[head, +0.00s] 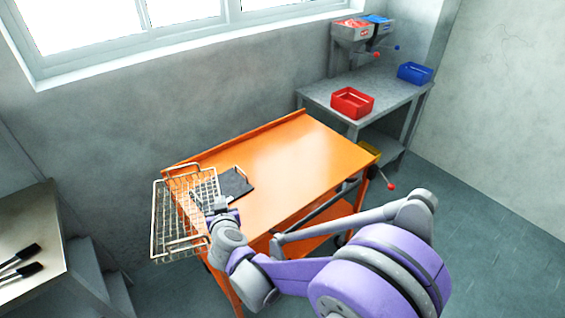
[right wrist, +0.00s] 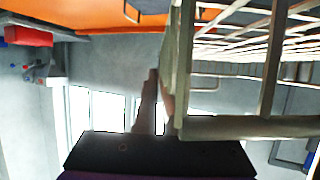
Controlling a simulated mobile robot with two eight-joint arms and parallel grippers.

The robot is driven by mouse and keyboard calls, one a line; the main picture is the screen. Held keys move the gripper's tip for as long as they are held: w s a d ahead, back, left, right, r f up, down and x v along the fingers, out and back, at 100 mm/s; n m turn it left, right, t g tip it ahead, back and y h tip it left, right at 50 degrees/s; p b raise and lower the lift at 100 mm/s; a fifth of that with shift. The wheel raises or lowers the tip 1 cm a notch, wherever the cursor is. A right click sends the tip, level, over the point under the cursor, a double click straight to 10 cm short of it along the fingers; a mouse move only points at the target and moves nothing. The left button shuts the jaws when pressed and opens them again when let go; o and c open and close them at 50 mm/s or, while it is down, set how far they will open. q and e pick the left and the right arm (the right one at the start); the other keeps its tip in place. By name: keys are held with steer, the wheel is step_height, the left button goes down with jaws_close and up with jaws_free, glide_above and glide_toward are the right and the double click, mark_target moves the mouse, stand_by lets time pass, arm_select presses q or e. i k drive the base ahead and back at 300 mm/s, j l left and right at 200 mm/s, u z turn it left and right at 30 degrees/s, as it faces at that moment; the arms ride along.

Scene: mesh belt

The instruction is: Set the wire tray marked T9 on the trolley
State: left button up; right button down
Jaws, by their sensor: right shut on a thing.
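The wire tray (head: 165,215) is an open metal mesh basket with raised handles at its ends. In the head view it is at the left end of the orange trolley (head: 290,155), partly over the top and partly out past the left edge. My right gripper (head: 208,203) is shut on the tray's right side. In the right wrist view the tray's wires (right wrist: 265,70) fill the right side, close against the fingers (right wrist: 163,95). I cannot read a T9 mark, and I cannot tell whether the tray touches the trolley. My left gripper is out of view.
A dark flat pad (head: 235,184) lies on the trolley beside the tray. The rest of the trolley top is clear. A grey bench (head: 388,98) with a red bin (head: 352,103) and a blue bin (head: 415,73) stands behind right. A table (head: 35,220) with black-handled tools is at left.

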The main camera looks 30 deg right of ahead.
mark_target(298, 154)
steer(key=l, duration=0.45)
steer(key=i+l, duration=0.15)
steer(key=l, duration=0.35)
steer(key=i+l, duration=0.1)
steer(key=l, duration=0.2)
steer(key=i+l, duration=0.1)
steer(key=l, duration=0.2)
steer(key=i+l, duration=0.1)
steer(key=l, duration=0.2)
steer(key=i+j, duration=0.1)
steer(key=i, duration=0.1)
